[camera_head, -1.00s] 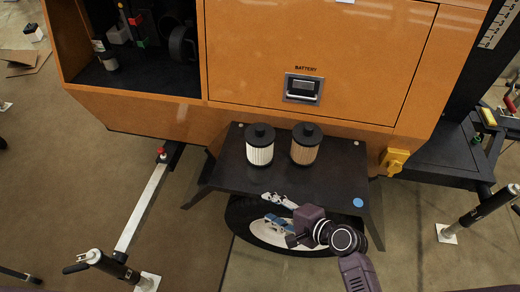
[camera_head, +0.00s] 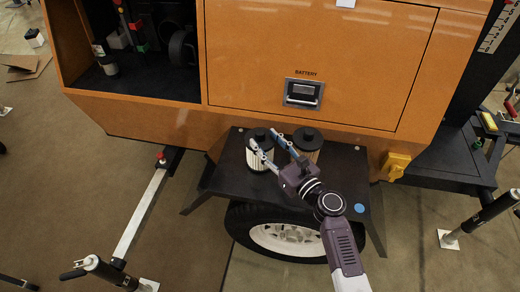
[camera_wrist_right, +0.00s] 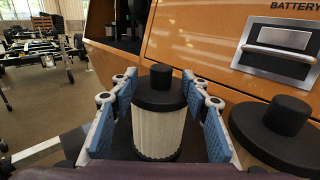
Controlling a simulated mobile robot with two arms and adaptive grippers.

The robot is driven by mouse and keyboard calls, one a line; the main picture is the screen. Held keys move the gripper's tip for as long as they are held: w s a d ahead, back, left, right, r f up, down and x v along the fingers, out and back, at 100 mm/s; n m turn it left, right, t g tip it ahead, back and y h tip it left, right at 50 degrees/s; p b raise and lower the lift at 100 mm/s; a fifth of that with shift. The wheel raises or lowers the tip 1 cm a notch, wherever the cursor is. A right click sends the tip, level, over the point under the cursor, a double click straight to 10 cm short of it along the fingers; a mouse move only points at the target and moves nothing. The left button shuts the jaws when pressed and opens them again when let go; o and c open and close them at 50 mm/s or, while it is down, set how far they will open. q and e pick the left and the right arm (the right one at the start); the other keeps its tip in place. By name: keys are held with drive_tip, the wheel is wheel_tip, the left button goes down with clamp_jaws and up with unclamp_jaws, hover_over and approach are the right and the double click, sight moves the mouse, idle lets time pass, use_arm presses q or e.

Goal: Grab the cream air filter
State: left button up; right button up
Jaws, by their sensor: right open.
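The cream air filter (camera_head: 256,157) has a black cap and pleated cream sides and stands upright on the black fender shelf (camera_head: 231,177). In the right wrist view the cream filter (camera_wrist_right: 158,130) sits between the blue pads of my right gripper (camera_wrist_right: 160,128), with a finger on each side. My right gripper (camera_head: 265,144) is open around it. I cannot tell whether the pads touch it. A brown filter (camera_head: 307,148) with a black cap stands just to its right, partly hidden by a finger. My left gripper is not in view.
The orange machine body with its battery panel (camera_head: 370,60) rises right behind the shelf. In the right wrist view, the second filter's black cap (camera_wrist_right: 285,125) is close to the right finger. A wheel (camera_head: 285,240) is under the shelf.

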sight(263, 137)
drive_tip(key=x, duration=0.3)
drive_tip(key=shift+w+a+r, duration=0.15)
drive_tip(key=shift+w, duration=0.2)
clamp_jaws()
drive_tip(key=shift+r, duration=0.1)
